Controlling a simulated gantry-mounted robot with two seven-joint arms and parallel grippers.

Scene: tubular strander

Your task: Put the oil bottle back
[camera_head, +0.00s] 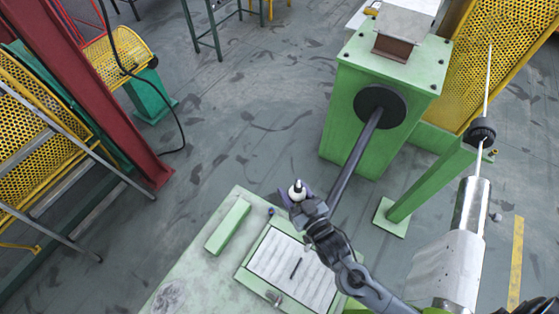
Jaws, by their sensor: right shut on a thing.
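The oil bottle (297,191) is a small white bottle with a dark tip. My right gripper (298,201) is shut around it and holds it about upright, past the far edge of the pale green table (187,264) in this view. The fingers hide the lower part of the bottle. I cannot tell its exact height above the table or floor. My left gripper is not in view.
A green machine housing (350,118) with a dark shaft (356,158) stands behind. Open floor (240,130) lies left of the housing.

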